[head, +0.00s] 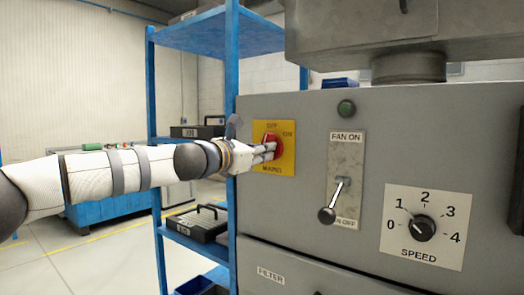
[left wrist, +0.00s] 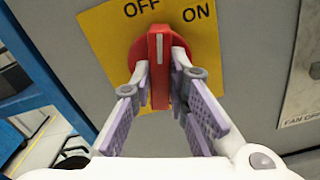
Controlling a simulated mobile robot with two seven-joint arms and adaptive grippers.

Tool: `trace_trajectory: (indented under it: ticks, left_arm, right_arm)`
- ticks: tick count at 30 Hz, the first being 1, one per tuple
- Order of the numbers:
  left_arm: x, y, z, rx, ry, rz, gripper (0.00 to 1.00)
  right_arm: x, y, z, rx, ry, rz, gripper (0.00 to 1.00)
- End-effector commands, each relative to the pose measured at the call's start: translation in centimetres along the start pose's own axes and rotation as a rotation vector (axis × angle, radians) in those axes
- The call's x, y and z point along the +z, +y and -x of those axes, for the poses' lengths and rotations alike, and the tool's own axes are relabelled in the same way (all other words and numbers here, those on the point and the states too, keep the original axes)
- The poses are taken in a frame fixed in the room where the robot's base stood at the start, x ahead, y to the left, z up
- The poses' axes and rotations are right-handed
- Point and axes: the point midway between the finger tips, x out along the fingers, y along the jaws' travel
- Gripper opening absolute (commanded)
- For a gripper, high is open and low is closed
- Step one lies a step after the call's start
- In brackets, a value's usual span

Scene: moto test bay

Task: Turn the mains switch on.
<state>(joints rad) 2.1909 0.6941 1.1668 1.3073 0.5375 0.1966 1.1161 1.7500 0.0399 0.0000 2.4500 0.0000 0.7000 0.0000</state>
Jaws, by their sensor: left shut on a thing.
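The mains switch is a red rotary handle (head: 272,146) on a yellow plate (head: 288,165) at the left of the grey machine front. The plate reads OFF at the top, ON at the upper right and MAINS below. In the left wrist view the red handle (left wrist: 160,72) stands upright, its white line pointing between the words OFF and ON, nearer to OFF. My left gripper (head: 268,152) reaches it from the left. Its two fingers (left wrist: 160,78) are closed on both sides of the handle and hide part of it. My right gripper is not in view.
To the right on the machine front are a fan lever (head: 328,214), a green button (head: 346,108) and a speed dial (head: 422,228). A blue shelf rack (head: 152,110) stands just left of the machine, behind my left arm, with black cases on it.

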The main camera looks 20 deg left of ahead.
Motion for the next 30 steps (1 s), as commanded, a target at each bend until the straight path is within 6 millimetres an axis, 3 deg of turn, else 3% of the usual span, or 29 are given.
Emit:
trace_trajectory:
  ticks: [30]
  left_arm:
    - [0.14,0.1,0.0,0.0,-0.001,-0.953,0.0]
  right_arm:
    - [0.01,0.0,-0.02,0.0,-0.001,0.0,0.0]
